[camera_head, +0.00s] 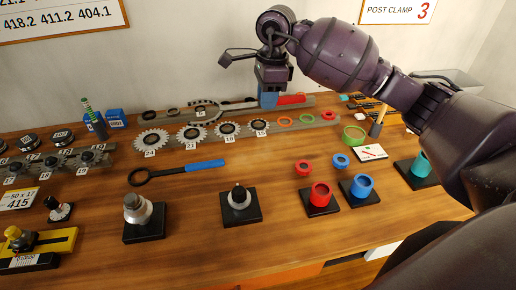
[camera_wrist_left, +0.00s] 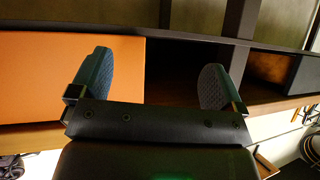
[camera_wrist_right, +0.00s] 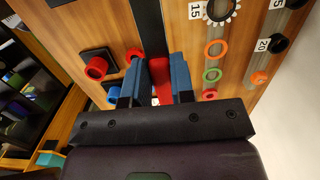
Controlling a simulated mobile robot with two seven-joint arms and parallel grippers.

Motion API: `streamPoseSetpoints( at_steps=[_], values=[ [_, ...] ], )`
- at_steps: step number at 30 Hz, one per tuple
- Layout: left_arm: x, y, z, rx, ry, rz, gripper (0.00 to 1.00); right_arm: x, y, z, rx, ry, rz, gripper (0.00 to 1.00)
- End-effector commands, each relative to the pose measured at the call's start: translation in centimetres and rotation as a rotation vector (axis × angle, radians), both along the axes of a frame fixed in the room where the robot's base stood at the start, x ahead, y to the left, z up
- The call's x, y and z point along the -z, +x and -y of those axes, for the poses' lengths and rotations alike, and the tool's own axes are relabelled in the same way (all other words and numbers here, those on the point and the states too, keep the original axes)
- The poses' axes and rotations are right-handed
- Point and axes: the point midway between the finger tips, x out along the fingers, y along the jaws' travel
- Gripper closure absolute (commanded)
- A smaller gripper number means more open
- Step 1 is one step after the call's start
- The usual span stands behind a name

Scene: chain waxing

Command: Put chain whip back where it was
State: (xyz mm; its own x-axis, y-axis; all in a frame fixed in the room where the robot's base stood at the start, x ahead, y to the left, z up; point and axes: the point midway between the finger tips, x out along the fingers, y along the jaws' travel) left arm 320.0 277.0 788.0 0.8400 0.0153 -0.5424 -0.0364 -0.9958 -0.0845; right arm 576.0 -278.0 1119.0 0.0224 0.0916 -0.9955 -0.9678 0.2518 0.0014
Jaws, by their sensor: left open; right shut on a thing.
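The chain whip has a red handle (camera_head: 291,99) and a dark bar reaching left along the back of the bench, above or at the rear grey rack. My right gripper (camera_head: 268,98) is shut on it, fingers pointing down. In the right wrist view the red handle (camera_wrist_right: 162,86) shows between the blue fingers, and the dark bar (camera_wrist_right: 151,30) runs away from them. I cannot tell whether the tool touches the rack. My left gripper (camera_wrist_left: 155,78) is open and empty, seen only in the left wrist view, facing the bench front.
A blue-handled ring tool (camera_head: 185,170) lies mid-bench. Toothed sprockets (camera_head: 190,132) and coloured rings (camera_head: 305,118) sit on a grey rack (camera_head: 177,141). A red cup (camera_head: 320,194) and a blue cup (camera_head: 361,186) stand front right. A wooden handle (camera_head: 378,121) stands upright right of the rack.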

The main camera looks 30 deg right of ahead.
Motion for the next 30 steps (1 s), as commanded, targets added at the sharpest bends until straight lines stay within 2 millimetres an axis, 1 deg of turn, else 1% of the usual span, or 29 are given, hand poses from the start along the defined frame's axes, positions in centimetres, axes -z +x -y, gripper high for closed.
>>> streamPoseSetpoints(
  at_steps=[1,3,12,15,18,26,30],
  values=[
    [0.0,-0.1,0.0,-0.002,0.0,-0.003,0.05,1.2,-0.1,0.0,0.0,0.002,-0.004,1.0],
    [0.0,-0.3,0.0,-0.002,0.0,-0.004,0.05,2.7,-0.1,0.0,0.001,0.002,-0.004,1.0],
    [-0.4,0.1,0.0,0.0,0.0,0.004,0.05,9.2,-0.1,-0.1,0.001,0.002,-0.004,1.0],
    [-0.5,0.3,0.0,0.001,0.0,0.009,0.05,11.0,0.0,-0.1,0.0,0.002,-0.001,1.0],
    [-0.6,0.4,0.1,0.002,0.0,0.012,0.05,12.2,0.0,0.0,0.0,0.002,0.0,1.0],
    [-0.7,0.6,0.1,0.004,-0.001,0.016,0.05,13.7,0.0,0.0,0.0,0.002,0.0,1.0],
    [-0.7,0.6,0.1,0.004,-0.001,0.016,0.05,15.6,0.0,-0.1,0.001,0.003,-0.002,1.0]
  ],
)
